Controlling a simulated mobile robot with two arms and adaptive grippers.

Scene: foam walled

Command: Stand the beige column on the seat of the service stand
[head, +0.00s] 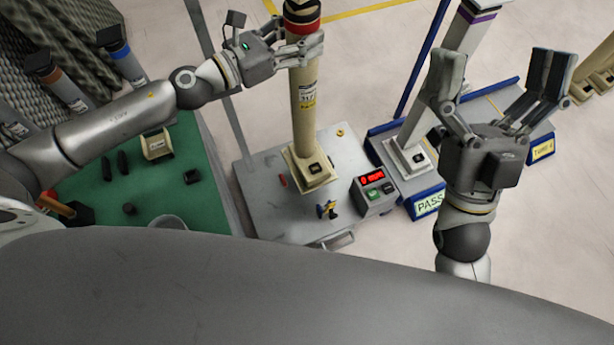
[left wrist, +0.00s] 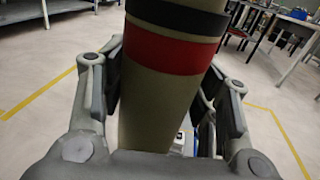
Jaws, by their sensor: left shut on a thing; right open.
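The beige column (head: 304,115), with a red and a dark band near its top, is upright or nearly so over the grey service stand (head: 262,208). Its square base covers the middle of the stand top and hides the seat; I cannot tell whether it rests there or hovers slightly. My left gripper (head: 307,46) is shut on the column just below the red band. In the left wrist view the column (left wrist: 155,105) stands between both fingers. My right gripper (head: 497,78) is open and empty, to the right of the column.
A control box with a red display (head: 374,193) sits at the stand's right edge. A pale column with a purple band (head: 412,135) stands just right, on a blue-edged place marked PASS (head: 428,205). A green-topped table (head: 205,195) with small parts is at left.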

